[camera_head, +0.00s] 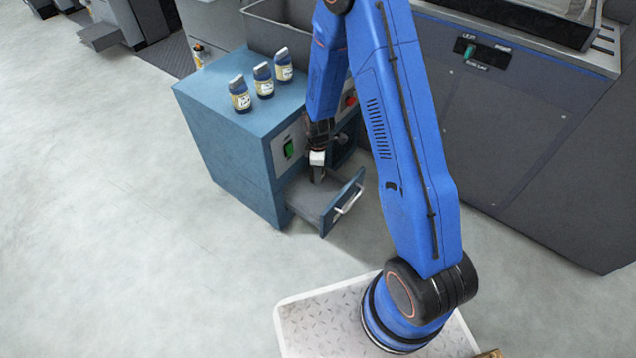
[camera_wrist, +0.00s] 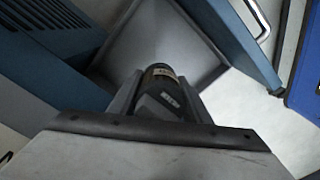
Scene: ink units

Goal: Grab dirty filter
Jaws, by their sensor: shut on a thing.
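The dirty filter (camera_wrist: 158,88) is a dark cylinder with a pale tan label band, seen in the wrist view. My gripper (camera_wrist: 160,95) is shut on it, one finger on each side. In the head view my gripper (camera_head: 317,170) points down into the open drawer (camera_head: 322,205) of the blue cabinet (camera_head: 235,130). The filter's lower end is hidden in the wrist view, so I cannot tell whether it touches the drawer floor.
Several small dark bottles with yellow labels (camera_head: 264,80) stand on the cabinet top. A grey bin (camera_head: 272,32) stands behind. A large dark machine (camera_head: 500,130) fills the right side. The floor (camera_head: 110,220) at left is clear. The drawer handle (camera_head: 349,200) sticks out in front.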

